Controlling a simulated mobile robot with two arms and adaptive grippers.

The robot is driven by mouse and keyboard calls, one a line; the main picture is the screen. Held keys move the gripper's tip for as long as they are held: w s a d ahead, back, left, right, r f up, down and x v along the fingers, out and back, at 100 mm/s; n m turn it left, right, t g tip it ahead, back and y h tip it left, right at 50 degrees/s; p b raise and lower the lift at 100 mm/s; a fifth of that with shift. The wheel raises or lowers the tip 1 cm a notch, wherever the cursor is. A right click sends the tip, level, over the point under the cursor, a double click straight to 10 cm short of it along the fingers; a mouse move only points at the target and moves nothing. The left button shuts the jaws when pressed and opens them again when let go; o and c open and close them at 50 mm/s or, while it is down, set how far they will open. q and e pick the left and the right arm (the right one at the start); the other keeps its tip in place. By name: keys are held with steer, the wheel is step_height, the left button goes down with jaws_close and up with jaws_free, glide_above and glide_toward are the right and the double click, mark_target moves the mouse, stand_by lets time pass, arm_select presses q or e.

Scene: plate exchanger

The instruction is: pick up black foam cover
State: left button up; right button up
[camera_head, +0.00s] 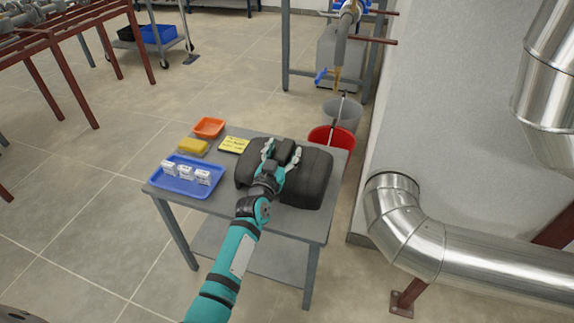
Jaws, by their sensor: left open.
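The black foam cover (310,180) is a dark, rounded, bulky piece lying on the grey table at its right part. My left gripper (282,150) is over the cover's upper middle, with its fingers spread apart. A dark raised part of the cover shows between the fingers. I cannot tell whether the fingers touch it. My teal arm and wrist hide part of the cover's front left side. My right gripper is not in view.
The grey table (210,203) also holds a blue tray (183,190) with small white boxes, a yellow sponge (193,147), an orange dish (209,127) and a yellow note (234,145). Red and grey buckets (340,138) stand behind. Silver pipes (440,245) run at the right.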

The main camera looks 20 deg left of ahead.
arm_select(q)
steer(key=shift+w, duration=0.8)
jaws_close()
